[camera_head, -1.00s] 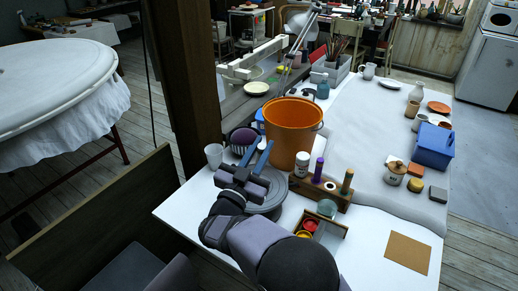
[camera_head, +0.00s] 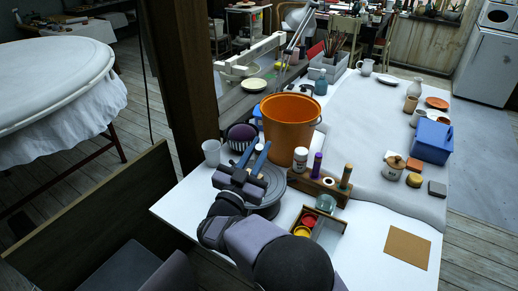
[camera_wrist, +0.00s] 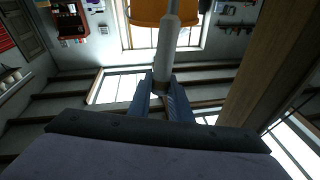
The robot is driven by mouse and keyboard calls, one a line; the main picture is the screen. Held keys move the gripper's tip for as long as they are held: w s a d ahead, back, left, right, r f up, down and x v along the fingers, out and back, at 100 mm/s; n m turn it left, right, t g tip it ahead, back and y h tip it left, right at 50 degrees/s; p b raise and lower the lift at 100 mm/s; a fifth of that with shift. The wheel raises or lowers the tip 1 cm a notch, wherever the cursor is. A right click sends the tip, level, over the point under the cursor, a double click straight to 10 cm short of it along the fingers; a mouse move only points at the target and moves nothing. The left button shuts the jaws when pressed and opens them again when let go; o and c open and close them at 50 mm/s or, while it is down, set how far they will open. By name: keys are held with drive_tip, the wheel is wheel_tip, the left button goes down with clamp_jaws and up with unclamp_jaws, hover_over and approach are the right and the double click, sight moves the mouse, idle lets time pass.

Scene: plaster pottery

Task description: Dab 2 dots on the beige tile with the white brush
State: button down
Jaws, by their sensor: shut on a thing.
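The beige tile (camera_head: 408,250) lies flat near the table's front right corner, with no dots that I can make out. My gripper (camera_head: 259,156) is over the grey round wheel on the left part of the table, far left of the tile. In the wrist view my gripper (camera_wrist: 163,92) is shut on the white brush (camera_wrist: 168,50), whose pale shaft runs upward between the fingers. The brush cannot be made out in the head view. A wooden rack (camera_head: 322,190) holds purple and green handles and shows an empty hole between them.
An orange bucket (camera_head: 289,130) stands just behind my gripper. A wooden tray (camera_head: 300,217) with red and yellow paint cups lies in front of the rack. A white cup (camera_head: 211,152) stands left. Pots and a blue box (camera_head: 432,142) are at right. The table around the tile is clear.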

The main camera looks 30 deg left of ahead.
drive_tip(key=shift+f+b, duration=0.45)
drive_tip(key=shift+f, duration=0.1)
idle(0.4)
idle(0.7)
drive_tip(key=shift+r+p, duration=1.4)
drive_tip(key=shift+r, duration=0.95)
